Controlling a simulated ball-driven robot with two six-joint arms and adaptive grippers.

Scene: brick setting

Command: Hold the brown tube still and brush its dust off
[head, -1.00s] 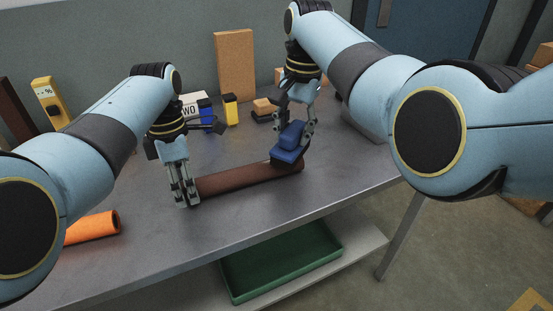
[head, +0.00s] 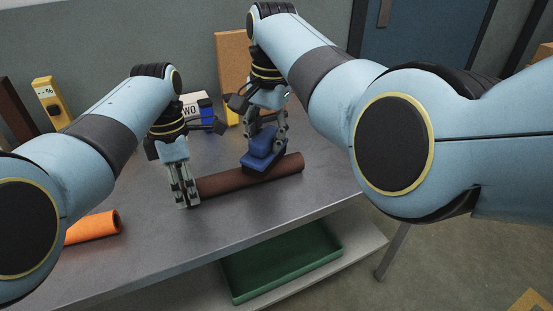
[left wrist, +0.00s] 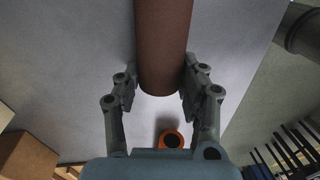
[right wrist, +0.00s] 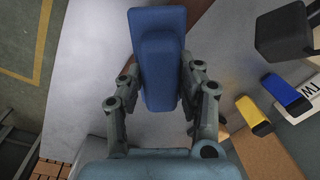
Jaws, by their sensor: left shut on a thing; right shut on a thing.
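The brown tube (head: 225,183) lies across the grey metal table. My left gripper (head: 188,197) is shut on its left end; the left wrist view shows the fingers on both sides of the tube (left wrist: 162,45). In the right wrist view the blue brush (right wrist: 158,60) sits between the fingers and hides most of the tube. No dust can be made out.
An orange tube (head: 92,228) lies at the table's left. A yellow tool (head: 50,102), a brown board (head: 231,70) and a box with printed letters (head: 192,105) stand at the back. A green tray (head: 285,262) rests on the lower shelf. The table's front is clear.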

